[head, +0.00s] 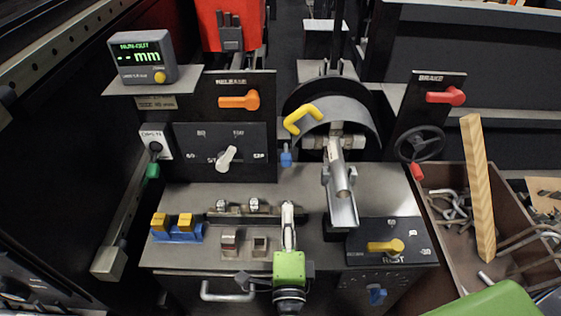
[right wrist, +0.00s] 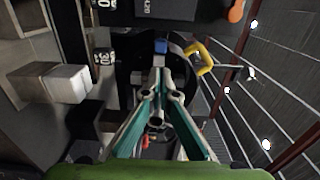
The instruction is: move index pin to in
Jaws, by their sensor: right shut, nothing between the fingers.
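No label reading "index pin" is legible. A small blue knob (head: 286,157), possibly the pin, stands on the console left of the curved grey guard. A blue block, probably the same knob, shows ahead of the fingers in the right wrist view (right wrist: 160,46). My right gripper (head: 288,207), with a green body, points away from me over the console's front, its tips short of the blue knob. In the right wrist view its teal-edged fingers (right wrist: 162,80) meet at the tips, shut and empty. Contact with anything is not visible. My left gripper is not in view.
A yellow bent handle (head: 302,118) rises right of the blue knob. A metal chute (head: 342,200) stands right of the gripper. A grey selector (head: 226,158) and orange release lever (head: 239,101) are left. A bin (head: 431,193) of metal parts lies right.

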